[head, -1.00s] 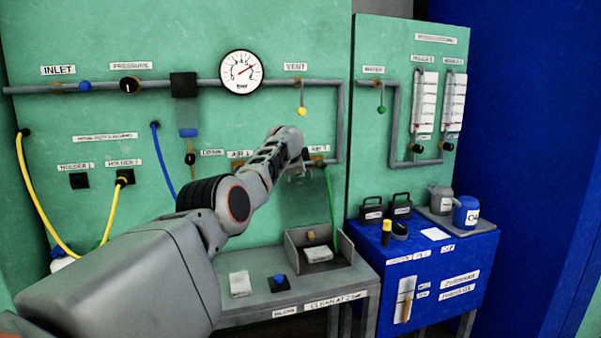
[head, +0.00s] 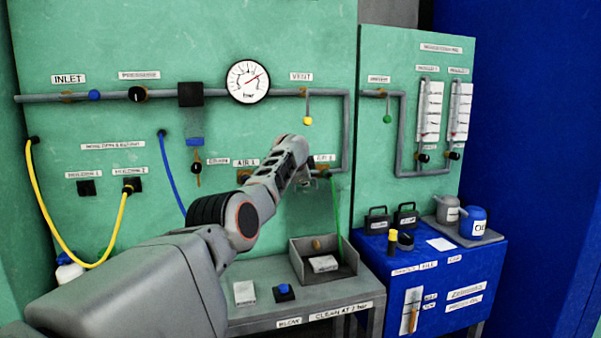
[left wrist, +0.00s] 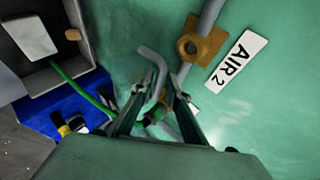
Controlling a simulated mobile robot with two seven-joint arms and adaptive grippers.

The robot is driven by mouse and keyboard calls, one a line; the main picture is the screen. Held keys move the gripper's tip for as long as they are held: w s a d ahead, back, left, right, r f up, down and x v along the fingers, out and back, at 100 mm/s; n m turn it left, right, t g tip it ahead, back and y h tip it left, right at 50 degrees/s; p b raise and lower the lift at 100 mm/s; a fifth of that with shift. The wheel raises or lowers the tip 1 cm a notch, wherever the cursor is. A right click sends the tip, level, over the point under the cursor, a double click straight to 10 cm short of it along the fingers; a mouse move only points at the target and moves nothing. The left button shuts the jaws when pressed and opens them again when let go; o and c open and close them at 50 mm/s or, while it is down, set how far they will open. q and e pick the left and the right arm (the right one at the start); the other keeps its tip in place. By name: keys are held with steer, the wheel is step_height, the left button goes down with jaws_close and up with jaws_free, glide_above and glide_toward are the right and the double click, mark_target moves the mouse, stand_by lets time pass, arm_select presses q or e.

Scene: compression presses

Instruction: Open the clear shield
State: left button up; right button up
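A faint, darker see-through patch (head: 303,212) above the grey open-fronted tray may be the clear shield; its edges are hard to make out. My left gripper (head: 309,176) is up at the green wall by the AIR 2 label, above the tray. In the left wrist view the fingers of my left gripper (left wrist: 158,92) stand apart. A grey bent tube (left wrist: 157,68) and a green fitting show between or behind them; I cannot see contact. A brass outlet (left wrist: 188,48) is just beyond the fingers. My right gripper is not in view.
The grey tray (head: 346,270) holds a white-topped block and a small brown piece. A green hose (head: 337,215) hangs down into it. A blue button box (head: 284,292) stands on the bench. A blue cabinet (head: 430,265) is at the right. A gauge and pipes run above.

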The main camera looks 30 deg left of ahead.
arm_select(q)
steer(key=v, duration=1.1)
steer(key=shift+s+d+r, duration=0.2)
steer(key=shift+s, duration=0.1)
stand_by(0.6)
